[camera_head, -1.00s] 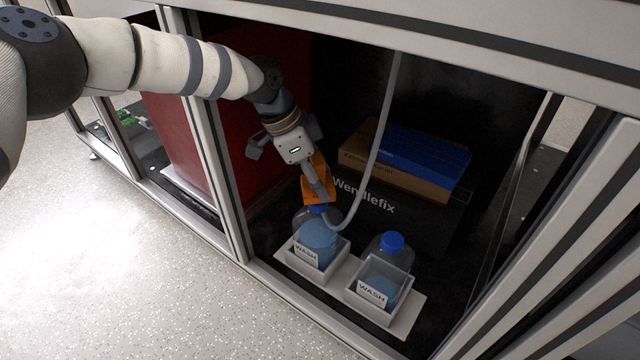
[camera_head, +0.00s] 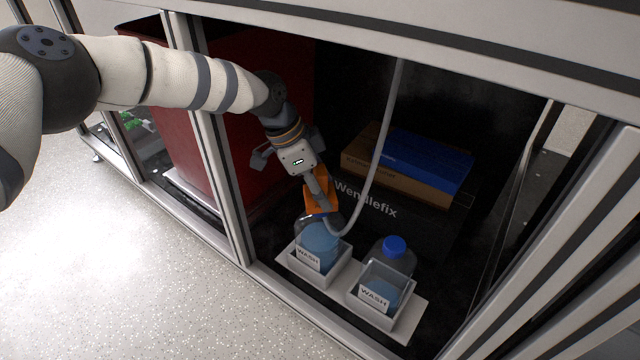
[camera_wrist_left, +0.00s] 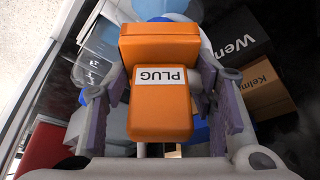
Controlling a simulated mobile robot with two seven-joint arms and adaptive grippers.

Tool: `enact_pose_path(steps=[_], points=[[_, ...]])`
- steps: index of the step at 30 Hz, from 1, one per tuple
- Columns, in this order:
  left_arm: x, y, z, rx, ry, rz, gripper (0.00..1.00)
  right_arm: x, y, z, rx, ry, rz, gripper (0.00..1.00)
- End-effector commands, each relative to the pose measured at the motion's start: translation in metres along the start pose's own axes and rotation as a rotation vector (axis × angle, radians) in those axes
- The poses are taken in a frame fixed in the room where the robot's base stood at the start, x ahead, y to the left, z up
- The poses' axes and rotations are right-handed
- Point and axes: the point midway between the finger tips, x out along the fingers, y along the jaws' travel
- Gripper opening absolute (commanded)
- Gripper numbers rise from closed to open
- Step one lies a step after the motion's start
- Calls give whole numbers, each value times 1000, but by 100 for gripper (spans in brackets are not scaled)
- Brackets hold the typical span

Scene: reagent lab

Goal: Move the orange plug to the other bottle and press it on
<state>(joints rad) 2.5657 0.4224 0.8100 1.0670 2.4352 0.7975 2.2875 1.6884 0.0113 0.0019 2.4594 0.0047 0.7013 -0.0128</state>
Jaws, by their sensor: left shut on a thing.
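The orange plug (camera_head: 318,193) is between the fingers of my left gripper (camera_head: 318,190), which is shut on it. In the left wrist view the plug (camera_wrist_left: 160,85) fills the middle, with its PLUG label facing the camera. It is at the top of the left bottle (camera_head: 318,240), which stands in a WASH holder; the gripper hides the bottle's neck, so I cannot tell how the plug sits on it. A pale hose (camera_head: 375,165) runs down to the plug. The right bottle (camera_head: 397,257) stands in the other WASH holder and has a blue cap (camera_head: 394,246). My right gripper is not in view.
Both holders stand on a white base plate (camera_head: 408,322) inside the cabinet. Brown and blue boxes (camera_head: 425,160) and a black Wendlefix box (camera_head: 365,205) are behind. A red container (camera_head: 225,140) is at the left. A metal post (camera_head: 225,190) and the top rail frame the opening.

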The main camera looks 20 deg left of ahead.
Motion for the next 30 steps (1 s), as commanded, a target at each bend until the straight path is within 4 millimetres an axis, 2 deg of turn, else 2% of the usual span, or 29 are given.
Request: enact_pose_path(steps=[30], points=[[13,-1,6,0,0,-1,22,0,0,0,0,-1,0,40]])
